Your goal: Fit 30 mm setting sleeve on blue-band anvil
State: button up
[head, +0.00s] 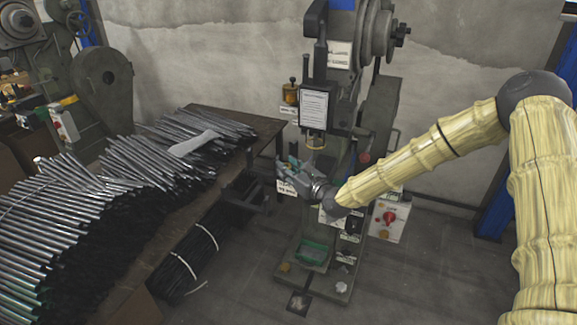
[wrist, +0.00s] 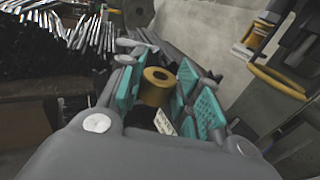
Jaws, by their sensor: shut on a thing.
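My gripper (head: 292,172) is in front of the rivet press (head: 313,120), below its head. In the wrist view my gripper (wrist: 160,90) has teal pads on both sides of a short brass-coloured sleeve (wrist: 155,88) with a round hole in its end, and it is shut on it. The sleeve's size marking cannot be read. The sleeve cannot be made out in the head view. I cannot make out a blue-banded anvil in either view; the working area behind my gripper is partly hidden by it.
A bench (head: 240,122) piled with metal rods (head: 60,215) stands to the left. A white sheet (head: 195,143) lies on the rods. A brass-coloured pot (head: 291,95) is beside the press head. A green tray (head: 313,252) sits on the press base. A red-knobbed box (head: 388,220) stands right of the press.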

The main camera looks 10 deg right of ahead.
jog(key=shift+s+r+p, duration=0.1)
jog(key=shift+p, duration=0.25)
jog(key=shift+w+d+f+b, duration=0.55)
jog(key=shift+w+d+b, duration=0.35)
jog(key=shift+d, duration=1.05)
jog(key=shift+w+d+f+b, duration=0.6)
jog(key=shift+w+d, duration=0.5)
jog(key=shift+d, duration=0.8)
jog(key=shift+w+d+f+b, duration=0.5)
jog(key=shift+w+d+b, duration=0.4)
jog(key=shift+d, duration=1.05)
jog(key=shift+w, duration=0.1)
jog(key=o, duration=1.2)
jog(key=v, duration=1.2)
jog(key=shift+d+f, duration=0.1)
